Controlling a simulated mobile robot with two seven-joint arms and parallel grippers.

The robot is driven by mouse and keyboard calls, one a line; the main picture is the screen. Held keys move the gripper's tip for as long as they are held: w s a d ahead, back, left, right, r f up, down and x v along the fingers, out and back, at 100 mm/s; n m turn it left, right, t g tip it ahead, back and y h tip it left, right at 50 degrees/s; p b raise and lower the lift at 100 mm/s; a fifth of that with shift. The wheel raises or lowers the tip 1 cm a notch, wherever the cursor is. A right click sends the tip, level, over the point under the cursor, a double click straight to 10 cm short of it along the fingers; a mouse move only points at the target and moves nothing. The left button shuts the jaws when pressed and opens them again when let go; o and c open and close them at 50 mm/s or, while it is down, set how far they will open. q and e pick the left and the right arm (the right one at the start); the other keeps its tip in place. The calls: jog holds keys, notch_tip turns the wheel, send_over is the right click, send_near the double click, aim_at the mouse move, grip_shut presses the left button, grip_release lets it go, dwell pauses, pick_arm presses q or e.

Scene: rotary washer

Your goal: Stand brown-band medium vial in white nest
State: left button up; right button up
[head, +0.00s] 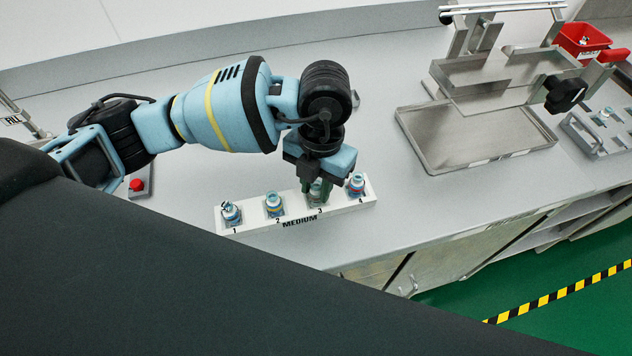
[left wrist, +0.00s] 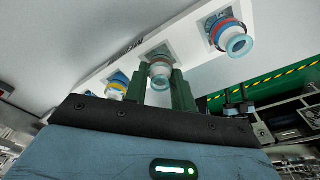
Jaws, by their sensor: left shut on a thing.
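My left gripper (head: 316,188) points down at position 3 of the white rack (head: 240,226) marked MEDIUM. In the left wrist view its green fingers (left wrist: 165,88) are shut on a small vial (left wrist: 159,70) with a pale cap. Other vials stand at positions 1 (head: 231,214), 2 (head: 273,205) and 4 (head: 357,184). I cannot make out a separate white nest. My right gripper is not in view.
A metal tray (head: 470,155) lies under a metal frame at right. Beyond it are a red bin (head: 583,40) and a grey holder (head: 598,140) at the right edge. A red button (head: 137,185) stands left of the rack. The counter between rack and tray is clear.

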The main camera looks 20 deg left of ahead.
pick_arm(q)
jog(key=shift+f, duration=0.1)
jog(key=o, duration=1)
jog(key=shift+c, duration=0.2)
notch_tip(320, 180, up, 12)
jog(key=w, duration=0.1)
jog(key=shift+w+d, duration=0.15)
jog(key=shift+w, duration=0.05)
